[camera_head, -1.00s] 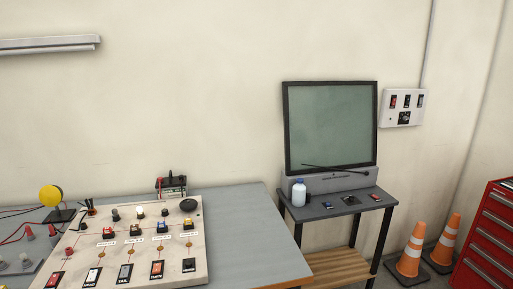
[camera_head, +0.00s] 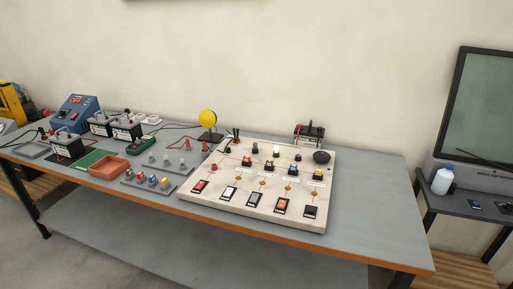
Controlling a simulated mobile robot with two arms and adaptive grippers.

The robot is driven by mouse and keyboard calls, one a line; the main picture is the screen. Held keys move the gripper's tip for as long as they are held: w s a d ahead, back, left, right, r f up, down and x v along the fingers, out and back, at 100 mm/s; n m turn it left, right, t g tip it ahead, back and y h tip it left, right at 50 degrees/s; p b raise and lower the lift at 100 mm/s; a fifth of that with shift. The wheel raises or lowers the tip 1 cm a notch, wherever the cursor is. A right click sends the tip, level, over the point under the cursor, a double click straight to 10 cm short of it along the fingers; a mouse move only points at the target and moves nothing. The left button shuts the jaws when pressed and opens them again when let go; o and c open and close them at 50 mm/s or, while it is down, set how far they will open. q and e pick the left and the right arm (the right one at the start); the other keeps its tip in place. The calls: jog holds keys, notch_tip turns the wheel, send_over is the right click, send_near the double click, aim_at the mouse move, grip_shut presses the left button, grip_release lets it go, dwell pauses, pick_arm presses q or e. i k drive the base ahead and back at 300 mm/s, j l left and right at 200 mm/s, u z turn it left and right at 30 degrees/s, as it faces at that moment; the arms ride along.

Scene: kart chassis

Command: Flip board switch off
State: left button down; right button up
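The switch board (camera_head: 262,207) is a pale slanted panel on the grey workbench, right of the picture's middle. A row of rocker switches runs along its front edge: a red one (camera_head: 200,187), a white one (camera_head: 229,192), a grey one (camera_head: 254,199), an orange-red one (camera_head: 282,206) and a black one (camera_head: 311,212). Behind them are small coloured parts with labels, several lamps and a round black part (camera_head: 322,157). One lamp (camera_head: 276,150) looks bright white. The switch positions are too small to tell. Neither of my grippers is in view.
The workbench (camera_head: 370,215) also carries a blue device (camera_head: 75,113), batteries (camera_head: 127,130), an orange tray (camera_head: 109,167), a yellow round lamp (camera_head: 208,118) and cables. Its right end is clear.

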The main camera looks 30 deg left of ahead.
aim_at(199, 186)
jog(key=u, duration=1.45)
